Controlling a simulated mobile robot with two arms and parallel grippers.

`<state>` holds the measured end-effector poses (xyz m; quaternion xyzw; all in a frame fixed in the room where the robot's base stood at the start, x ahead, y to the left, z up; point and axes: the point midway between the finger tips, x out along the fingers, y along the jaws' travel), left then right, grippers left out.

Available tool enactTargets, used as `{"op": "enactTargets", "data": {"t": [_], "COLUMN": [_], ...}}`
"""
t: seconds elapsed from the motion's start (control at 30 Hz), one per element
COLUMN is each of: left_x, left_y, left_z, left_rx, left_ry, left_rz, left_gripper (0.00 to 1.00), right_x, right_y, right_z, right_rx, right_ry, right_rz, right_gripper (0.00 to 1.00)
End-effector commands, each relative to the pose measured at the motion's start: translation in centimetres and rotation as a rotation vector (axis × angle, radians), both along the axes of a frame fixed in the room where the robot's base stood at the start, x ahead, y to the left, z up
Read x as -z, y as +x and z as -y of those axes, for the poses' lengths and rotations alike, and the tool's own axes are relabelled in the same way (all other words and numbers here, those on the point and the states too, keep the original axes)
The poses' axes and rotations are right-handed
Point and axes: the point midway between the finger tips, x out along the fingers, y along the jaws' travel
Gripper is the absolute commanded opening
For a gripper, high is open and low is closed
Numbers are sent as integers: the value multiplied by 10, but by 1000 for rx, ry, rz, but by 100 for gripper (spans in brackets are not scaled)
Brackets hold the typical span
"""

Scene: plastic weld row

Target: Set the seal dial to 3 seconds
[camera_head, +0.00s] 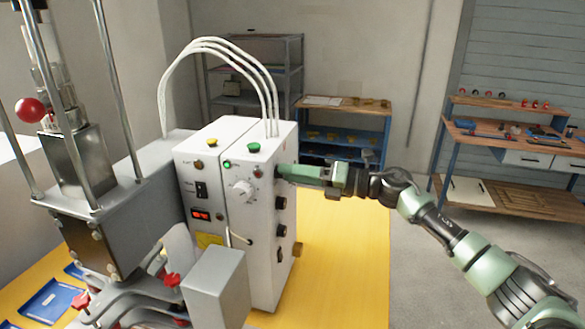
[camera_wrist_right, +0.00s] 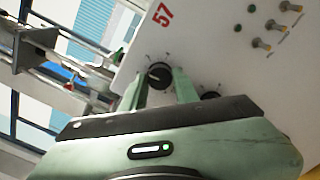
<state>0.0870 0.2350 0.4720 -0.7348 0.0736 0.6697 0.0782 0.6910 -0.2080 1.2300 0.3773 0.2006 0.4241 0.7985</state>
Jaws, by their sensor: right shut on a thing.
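The white control box (camera_head: 222,220) stands on the yellow table, with several black dials (camera_head: 281,231) down its right side. My right gripper (camera_head: 280,172) reaches this side from the right, at the top of the row. In the right wrist view, its two green fingers are shut around a round black dial (camera_wrist_right: 159,75), one on each side. I cannot read the dial's marks or which setting it points to. A second black dial (camera_wrist_right: 210,95) sits beside it, partly hidden by the gripper. My left gripper is not in view.
A pale dial (camera_head: 243,190) and switches are on the box's front. White cables (camera_head: 215,43) arch over its top. The metal press (camera_head: 100,225) stands to the left. The yellow table (camera_head: 345,260) is clear right of the box. A blue shelf (camera_head: 345,125) stands behind.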

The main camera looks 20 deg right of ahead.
Motion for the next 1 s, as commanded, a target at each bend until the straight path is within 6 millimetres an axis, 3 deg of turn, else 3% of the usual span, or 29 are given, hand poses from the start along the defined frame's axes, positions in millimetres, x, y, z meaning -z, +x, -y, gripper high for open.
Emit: {"op": "enactTargets", "data": {"t": [0.5,1.0], "left_x": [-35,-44], "left_y": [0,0], "left_z": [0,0], "left_rx": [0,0], "left_ry": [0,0], "left_rz": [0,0], "left_gripper": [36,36], "right_x": [-3,-1], "right_y": [0,0], "right_z": [0,0], "right_rx": [2,2], "right_ry": [238,320], "right_rz": [-352,-471], "right_gripper": [0,0]}}
